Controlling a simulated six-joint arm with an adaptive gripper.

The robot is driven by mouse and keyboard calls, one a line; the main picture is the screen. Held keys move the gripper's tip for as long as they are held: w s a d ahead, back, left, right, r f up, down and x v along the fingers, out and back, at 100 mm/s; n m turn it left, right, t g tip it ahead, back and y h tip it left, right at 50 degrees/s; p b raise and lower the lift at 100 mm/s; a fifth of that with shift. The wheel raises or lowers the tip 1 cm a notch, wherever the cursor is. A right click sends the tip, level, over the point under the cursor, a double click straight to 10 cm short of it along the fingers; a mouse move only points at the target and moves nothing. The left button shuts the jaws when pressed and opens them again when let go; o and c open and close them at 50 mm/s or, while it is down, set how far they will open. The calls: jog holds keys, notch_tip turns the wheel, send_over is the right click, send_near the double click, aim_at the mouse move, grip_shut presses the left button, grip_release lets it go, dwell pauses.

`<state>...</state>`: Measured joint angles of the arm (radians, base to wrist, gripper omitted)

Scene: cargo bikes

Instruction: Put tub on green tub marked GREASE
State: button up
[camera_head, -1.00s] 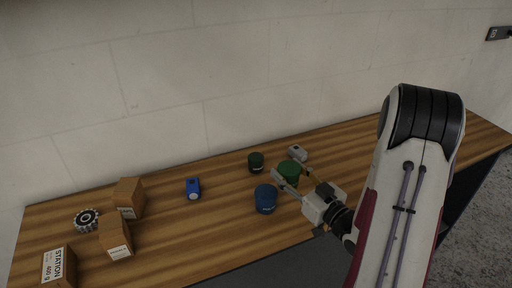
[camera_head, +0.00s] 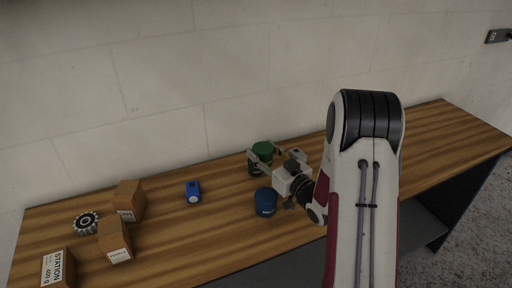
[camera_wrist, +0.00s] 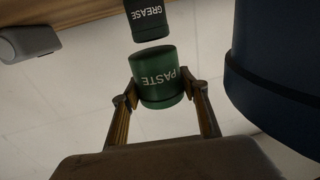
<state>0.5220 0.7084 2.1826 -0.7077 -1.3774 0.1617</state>
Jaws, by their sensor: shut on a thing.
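My gripper (camera_head: 263,154) is shut on a green tub (camera_head: 262,147) and holds it raised at the back of the table. In the wrist view the held tub (camera_wrist: 158,75), marked PASTE, sits between both fingers (camera_wrist: 160,90). The darker green tub marked GREASE (camera_wrist: 147,20) is just beyond it, with a narrow gap showing between them. In the head view the GREASE tub (camera_head: 254,168) stands on the table directly below the held tub, partly hidden by it and my gripper.
A dark blue tub (camera_head: 266,202) stands close in front of my gripper and looms at right in the wrist view (camera_wrist: 275,85). A grey object (camera_head: 298,154) lies behind my gripper. A blue item (camera_head: 193,191), cartons (camera_head: 129,199) and a toothed wheel (camera_head: 87,222) are further left.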

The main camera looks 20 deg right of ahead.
aim_at(256, 145)
jog(key=shift+w, duration=0.1)
jog(key=w, duration=0.3)
jog(key=shift+w+a, duration=0.15)
jog(key=shift+a, duration=0.15)
jog(key=shift+w, duration=0.25)
jog(key=shift+f, duration=0.25)
jog(key=shift+f, duration=0.1)
jog(key=o, duration=1.2)
jog(key=shift+o, duration=0.2)
jog(key=s, duration=0.4)
jog(key=s+d, duration=0.1)
jog(key=s, duration=0.3)
jog(key=s+d, duration=0.1)
jog(key=s, duration=0.3)
